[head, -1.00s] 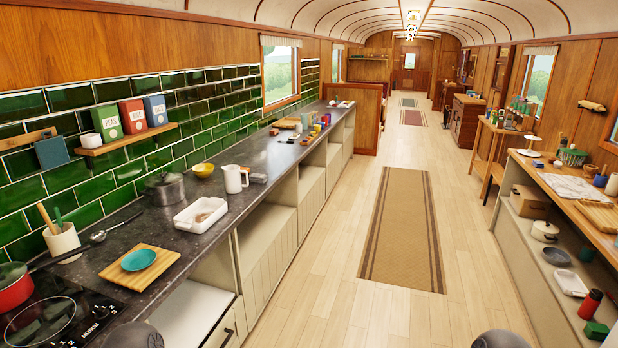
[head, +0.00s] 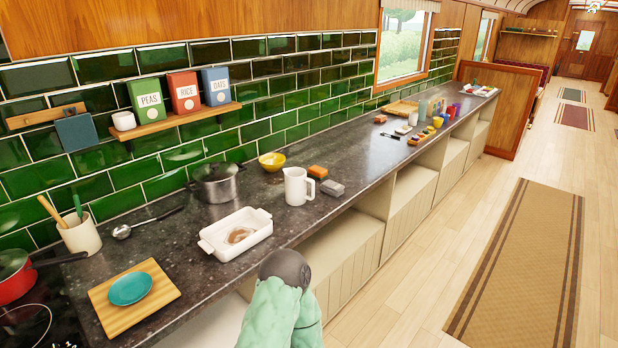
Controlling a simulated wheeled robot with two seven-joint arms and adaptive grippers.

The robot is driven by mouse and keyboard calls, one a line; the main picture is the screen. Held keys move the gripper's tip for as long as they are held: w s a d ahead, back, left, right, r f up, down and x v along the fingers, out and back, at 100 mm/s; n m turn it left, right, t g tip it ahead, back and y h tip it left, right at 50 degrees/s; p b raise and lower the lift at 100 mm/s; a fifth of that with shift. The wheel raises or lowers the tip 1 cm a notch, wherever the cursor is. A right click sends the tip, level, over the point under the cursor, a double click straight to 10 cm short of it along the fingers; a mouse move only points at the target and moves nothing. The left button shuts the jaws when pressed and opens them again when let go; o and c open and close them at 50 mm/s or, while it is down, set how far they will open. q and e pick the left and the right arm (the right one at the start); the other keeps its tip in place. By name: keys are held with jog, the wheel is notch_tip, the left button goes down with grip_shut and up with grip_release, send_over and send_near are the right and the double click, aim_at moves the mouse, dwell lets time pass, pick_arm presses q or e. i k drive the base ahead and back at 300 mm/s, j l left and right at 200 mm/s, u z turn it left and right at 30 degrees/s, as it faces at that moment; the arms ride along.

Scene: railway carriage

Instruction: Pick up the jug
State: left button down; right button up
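The white jug (head: 296,188) stands upright on the dark countertop, with its handle toward the right. It is right of a white baking dish and in front of a yellow bowl. A pale green arm of mine with a dark round joint shows at the bottom centre, in front of the counter. No gripper fingers show in the head view, so neither gripper is seen touching the jug.
A wooden board (head: 134,297) bears a teal plate. The floor at right is open, with a brown rug (head: 520,270).

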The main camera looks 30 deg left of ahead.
aim_at(295, 179)
jog(key=i+u, duration=0.3)
jog(key=u, duration=0.15)
jog(key=i+l+u, duration=0.25)
jog(key=u, duration=0.2)
jog(key=i+l+u, duration=0.25)
jog(key=u, duration=0.15)
jog(key=i+l+u, duration=0.25)
jog(key=l+u, duration=0.2)
jog(key=j, duration=0.1)
